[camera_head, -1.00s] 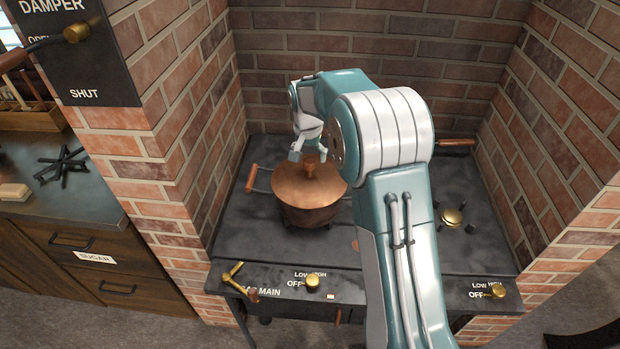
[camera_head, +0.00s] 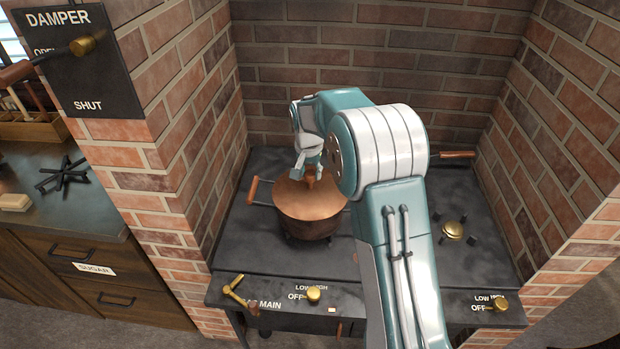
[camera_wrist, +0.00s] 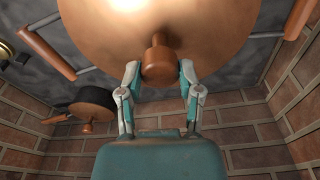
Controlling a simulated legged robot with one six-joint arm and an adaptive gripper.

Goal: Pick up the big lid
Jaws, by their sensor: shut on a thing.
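The big lid (camera_head: 290,192) is a round copper lid with a brown knob. It sits on the copper pot (camera_head: 310,224), with no clear gap at the rim. In the wrist view the lid (camera_wrist: 215,35) fills the top of the picture, with its knob (camera_wrist: 160,62) pointing toward me. My gripper (camera_head: 309,176) is at the knob from above. In the wrist view my gripper (camera_wrist: 159,76) has one finger on each side of the knob, shut on it. The far side of the lid is out of the wrist view.
The pot stands on the dark stove top (camera_head: 245,235) between brick walls. A wooden handle (camera_head: 253,190) sticks out at its left. A smaller lidded pan (camera_wrist: 85,108) shows in the wrist view. A burner (camera_head: 453,230) is free at right. Brass knobs (camera_head: 313,294) line the front.

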